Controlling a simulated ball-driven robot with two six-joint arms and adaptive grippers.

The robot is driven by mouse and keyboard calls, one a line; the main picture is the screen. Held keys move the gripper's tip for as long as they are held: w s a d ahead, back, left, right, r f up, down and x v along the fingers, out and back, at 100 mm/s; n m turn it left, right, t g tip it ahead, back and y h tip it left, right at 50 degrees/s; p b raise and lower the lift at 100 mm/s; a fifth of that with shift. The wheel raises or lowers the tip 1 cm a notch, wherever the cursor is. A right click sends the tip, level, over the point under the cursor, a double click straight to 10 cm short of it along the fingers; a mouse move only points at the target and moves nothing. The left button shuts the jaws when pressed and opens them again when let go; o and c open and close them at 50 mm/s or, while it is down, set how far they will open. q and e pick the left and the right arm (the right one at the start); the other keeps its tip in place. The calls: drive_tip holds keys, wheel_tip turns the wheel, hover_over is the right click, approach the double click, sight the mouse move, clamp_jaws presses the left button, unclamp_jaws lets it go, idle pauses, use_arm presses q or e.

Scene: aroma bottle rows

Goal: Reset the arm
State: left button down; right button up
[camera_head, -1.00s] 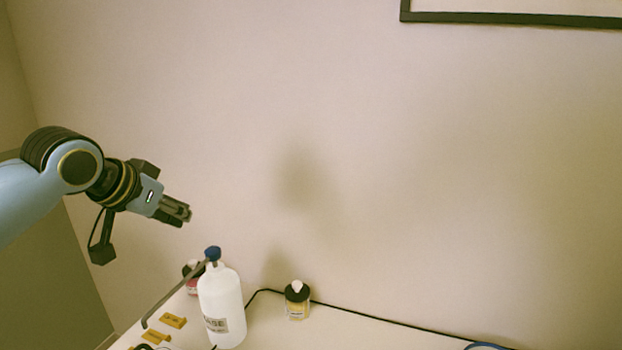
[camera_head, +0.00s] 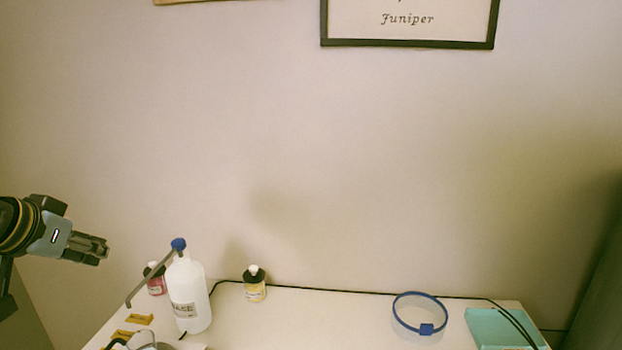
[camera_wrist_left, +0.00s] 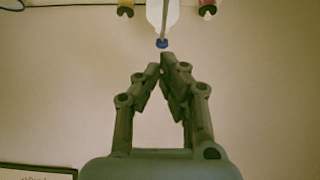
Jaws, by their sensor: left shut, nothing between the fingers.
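My left gripper (camera_head: 104,250) is at the left edge of the head view, raised above the table's left side and clear of the bottles. Its fingers are shut with nothing between them. It also shows in the left wrist view (camera_wrist_left: 161,66), with the fingertips together. A white wash bottle (camera_head: 190,295) with a blue cap and a bent spout stands upright on the table (camera_head: 300,320), right of and below the gripper. My right gripper is not in view.
A red bottle (camera_head: 156,284) stands behind the wash bottle and a yellow bottle (camera_head: 255,288) to its right. Yellow tags (camera_head: 140,319) lie at the front left. A blue ring (camera_head: 420,295) and a teal pad (camera_head: 490,325) are at the right. A framed "Juniper" sign (camera_head: 408,22) hangs on the wall.

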use_arm(q)
drive_tip(key=s+d+f+g, duration=0.2)
drive_tip(key=s+d+f, duration=0.1)
drive_tip(key=s, duration=0.6)
drive_tip(key=s+d+f+g+y, duration=0.1)
drive_tip(key=s+d+f, duration=0.2)
drive_tip(key=s, duration=0.6)
drive_tip(key=s+d+f+g, duration=0.2)
drive_tip(key=s+d+f, duration=0.15)
drive_tip(key=s, duration=0.55)
wheel_tip(320, 180, down, 35)
drive_tip(key=s+a+g+b, duration=0.2)
drive_tip(key=b, duration=0.8)
drive_tip(key=s+f+b, duration=0.4)
drive_tip(key=s+f, duration=0.5)
drive_tip(key=f, duration=0.3)
drive_tip(key=s+a+f+g+b, duration=0.1)
drive_tip(key=s+f+b, duration=0.2)
drive_tip(key=s+f, duration=0.6)
wheel_tip(320, 180, down, 4)
drive_tip(key=shift+s+a+r+n+b, duration=0.1)
drive_tip(key=shift+s+a+n+b, duration=0.2)
drive_tip(key=shift+s+b, duration=0.1)
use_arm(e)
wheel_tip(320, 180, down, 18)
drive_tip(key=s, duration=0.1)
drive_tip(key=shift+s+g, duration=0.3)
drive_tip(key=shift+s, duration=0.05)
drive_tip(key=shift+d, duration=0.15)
